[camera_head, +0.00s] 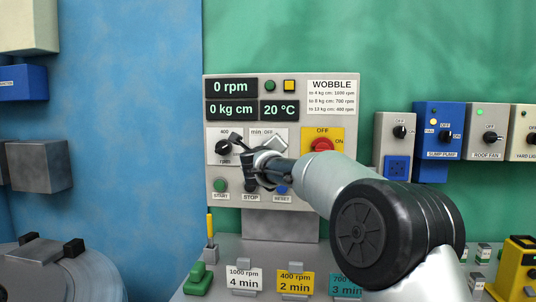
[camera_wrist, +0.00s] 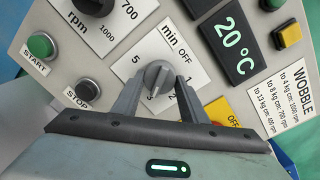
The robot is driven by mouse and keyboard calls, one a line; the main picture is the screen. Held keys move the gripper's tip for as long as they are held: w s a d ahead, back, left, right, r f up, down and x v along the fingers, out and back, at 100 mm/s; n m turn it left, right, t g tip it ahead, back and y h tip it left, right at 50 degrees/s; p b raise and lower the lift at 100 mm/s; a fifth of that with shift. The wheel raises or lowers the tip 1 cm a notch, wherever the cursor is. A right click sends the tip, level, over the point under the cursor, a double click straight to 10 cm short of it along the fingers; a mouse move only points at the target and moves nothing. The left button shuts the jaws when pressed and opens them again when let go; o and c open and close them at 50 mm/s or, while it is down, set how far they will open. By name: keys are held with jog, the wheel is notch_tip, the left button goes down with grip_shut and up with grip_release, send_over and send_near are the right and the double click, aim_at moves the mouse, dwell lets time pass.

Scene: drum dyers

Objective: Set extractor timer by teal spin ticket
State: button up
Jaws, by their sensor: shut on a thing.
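The timer dial, a white plate marked min (camera_wrist: 196,47), has OFF, 5, 3 and 1 readable around a grey knob (camera_wrist: 157,73) in the wrist view. My gripper (camera_wrist: 160,80) is shut on this knob, one finger on each side. In the head view my gripper (camera_head: 262,167) covers most of the dial. The teal ticket (camera_head: 343,281) stands at the lower middle, reads 3 min, and is partly hidden by my arm. The extractor panel (camera_head: 285,88) shows 0 rpm, 0 kg cm and 20 °C.
An rpm dial (camera_head: 224,146) is left of the timer. START (camera_wrist: 41,45) and STOP (camera_wrist: 88,91) buttons lie close to my gripper. A red OFF/ON switch (camera_head: 322,145) sits to the right. White (camera_head: 244,281) and yellow (camera_head: 296,281) tickets stand below.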

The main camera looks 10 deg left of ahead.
dwell(0.4)
jog(key=o, duration=1)
jog(key=shift+o, duration=0.2)
jog(key=shift+s, duration=0.1)
jog(key=s, duration=1.7)
jog(key=shift+r, duration=0.2)
jog(key=shift+s+d, duration=0.1)
jog(key=shift+d, duration=0.05)
